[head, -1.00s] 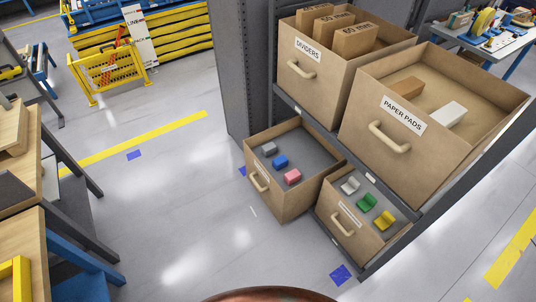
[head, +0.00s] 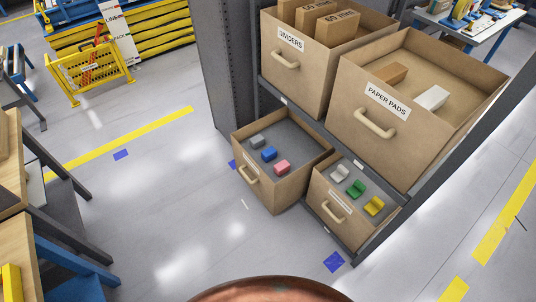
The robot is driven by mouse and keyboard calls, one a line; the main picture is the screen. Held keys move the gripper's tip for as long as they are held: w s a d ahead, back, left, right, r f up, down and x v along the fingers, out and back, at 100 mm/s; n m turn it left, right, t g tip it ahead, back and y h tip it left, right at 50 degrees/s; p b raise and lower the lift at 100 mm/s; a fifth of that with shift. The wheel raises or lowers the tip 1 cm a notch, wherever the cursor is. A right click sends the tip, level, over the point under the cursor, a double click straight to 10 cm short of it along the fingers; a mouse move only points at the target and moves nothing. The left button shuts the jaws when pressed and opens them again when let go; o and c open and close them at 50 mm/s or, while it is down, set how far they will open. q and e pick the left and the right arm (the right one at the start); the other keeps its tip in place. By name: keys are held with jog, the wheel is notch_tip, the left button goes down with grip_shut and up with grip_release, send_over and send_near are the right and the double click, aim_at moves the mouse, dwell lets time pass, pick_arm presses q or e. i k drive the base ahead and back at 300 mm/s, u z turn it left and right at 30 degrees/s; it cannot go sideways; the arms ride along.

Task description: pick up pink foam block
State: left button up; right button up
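The pink foam block (head: 282,167) lies in the open lower-left drawer (head: 277,196), toward its front right. Neither of my grippers shows in the head view.
The lower-right drawer (head: 323,224) holds white, green and yellow pieces. Above stand the drawers labelled DIVIDERS (head: 284,66) and PAPER PADS (head: 365,130), both pulled out. A dark shelf post (head: 216,75) rises at the left of the drawers. Open grey floor (head: 190,200) lies to the left; a workbench (head: 15,235) stands far left.

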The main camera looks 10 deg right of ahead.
aim_at(283, 166)
jog(key=u, duration=0.65)
jog(key=i, duration=0.85)
jog(key=z, duration=0.65)
